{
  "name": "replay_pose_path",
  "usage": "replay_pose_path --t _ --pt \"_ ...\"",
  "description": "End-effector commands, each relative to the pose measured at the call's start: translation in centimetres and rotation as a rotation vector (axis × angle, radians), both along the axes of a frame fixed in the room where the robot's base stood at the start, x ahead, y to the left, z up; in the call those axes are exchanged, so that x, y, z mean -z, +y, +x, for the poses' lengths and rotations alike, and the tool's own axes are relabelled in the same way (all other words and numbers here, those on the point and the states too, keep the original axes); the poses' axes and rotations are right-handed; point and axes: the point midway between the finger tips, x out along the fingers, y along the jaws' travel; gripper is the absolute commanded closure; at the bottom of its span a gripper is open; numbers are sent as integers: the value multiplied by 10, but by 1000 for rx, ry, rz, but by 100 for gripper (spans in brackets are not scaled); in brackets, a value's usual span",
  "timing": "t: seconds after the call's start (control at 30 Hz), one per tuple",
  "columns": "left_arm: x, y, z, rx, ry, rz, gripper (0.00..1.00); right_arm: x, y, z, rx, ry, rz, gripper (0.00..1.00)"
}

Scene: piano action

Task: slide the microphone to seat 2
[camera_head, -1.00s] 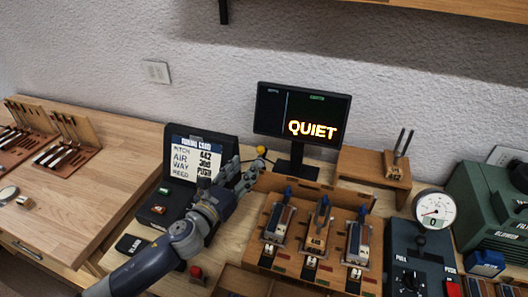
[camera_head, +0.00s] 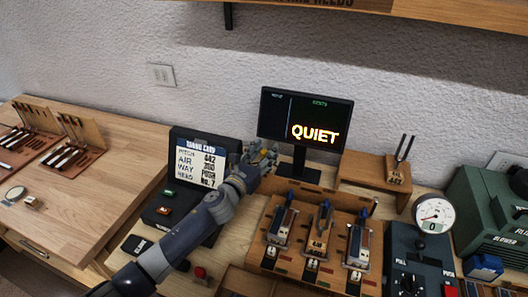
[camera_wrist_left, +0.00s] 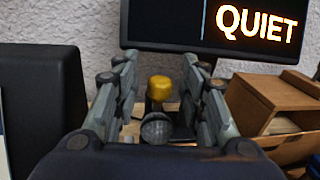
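The microphone shows in the left wrist view as a grey mesh ball (camera_wrist_left: 156,128) with a yellow knob (camera_wrist_left: 159,88) just behind it. The yellow knob also shows in the head view, small and partly covered. My left gripper (camera_head: 262,156) reaches in from the left, in front of the monitor's foot. In the wrist view its two fingers (camera_wrist_left: 157,85) are apart, one on each side of the knob, with gaps visible. The wooden rack (camera_head: 326,187) has several stations with blue-topped parts; I cannot read which is seat 2. My right gripper is not in view.
The monitor (camera_head: 304,116) reading QUIET stands behind the gripper. The tuning card stand (camera_head: 180,141) is to its left. A wooden box with a tuning fork (camera_head: 404,150), a gauge (camera_head: 435,212) and a green blower (camera_head: 490,215) stand to the right.

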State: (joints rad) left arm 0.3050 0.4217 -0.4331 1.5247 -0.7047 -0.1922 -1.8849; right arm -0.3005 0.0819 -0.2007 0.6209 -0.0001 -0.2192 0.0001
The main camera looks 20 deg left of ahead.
Motion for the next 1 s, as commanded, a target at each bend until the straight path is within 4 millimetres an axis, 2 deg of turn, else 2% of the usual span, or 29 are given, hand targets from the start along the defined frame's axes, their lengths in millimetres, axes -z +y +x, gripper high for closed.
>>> replay_pose_path --t 0.17,0.33,0.37,0.57,0.67,0.83,1.0 --pt "0 0 0 0 0 0 61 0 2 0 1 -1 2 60" --pt "0 0 0 0 0 0 98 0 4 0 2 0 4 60" --pt "0 0 0 0 0 0 100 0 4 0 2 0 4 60" --pt "0 -1 0 1 0 0 100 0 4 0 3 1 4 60" --pt "0 -9 -1 3 -1 -1 100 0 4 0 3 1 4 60" --pt "0 -39 -2 6 -1 -3 100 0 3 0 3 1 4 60" --pt "1 -83 -4 6 1 -4 100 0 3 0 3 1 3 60"
